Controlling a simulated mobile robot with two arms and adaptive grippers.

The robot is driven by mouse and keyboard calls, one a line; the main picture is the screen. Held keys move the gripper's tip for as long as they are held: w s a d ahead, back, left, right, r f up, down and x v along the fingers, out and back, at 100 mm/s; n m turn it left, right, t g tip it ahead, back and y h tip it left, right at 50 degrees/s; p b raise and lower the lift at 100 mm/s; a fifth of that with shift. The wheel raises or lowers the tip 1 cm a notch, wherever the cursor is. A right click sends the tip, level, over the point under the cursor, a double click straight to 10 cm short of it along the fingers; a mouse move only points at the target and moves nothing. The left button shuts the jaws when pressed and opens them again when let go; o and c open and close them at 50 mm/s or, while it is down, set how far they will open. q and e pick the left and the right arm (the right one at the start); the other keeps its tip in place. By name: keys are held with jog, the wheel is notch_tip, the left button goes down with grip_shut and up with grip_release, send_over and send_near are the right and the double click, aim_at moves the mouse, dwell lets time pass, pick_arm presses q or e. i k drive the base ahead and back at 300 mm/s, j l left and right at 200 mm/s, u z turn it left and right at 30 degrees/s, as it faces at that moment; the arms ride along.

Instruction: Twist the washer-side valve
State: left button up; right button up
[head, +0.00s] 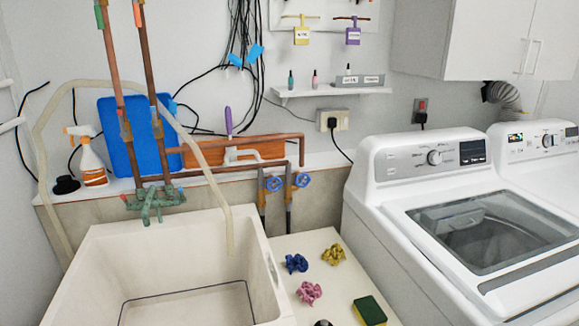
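Two blue round-handled valves sit on vertical pipes below the copper pipe, behind the right end of the sink. The right valve (302,180) is the one closer to the washer (420,205). The left valve (273,184) is close beside it, on the sink side. Both handles face forward, and nothing touches them. Neither of my grippers is in view.
A white sink (185,265) with a green tap (153,200) stands at left, and a pale hose (232,230) hangs into it. Blue, yellow and pink crumpled things and a sponge (370,311) lie on the white counter (300,243). A spray bottle (92,160) stands behind.

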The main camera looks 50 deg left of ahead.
aim_at(302, 180)
jog(key=u, duration=1.65)
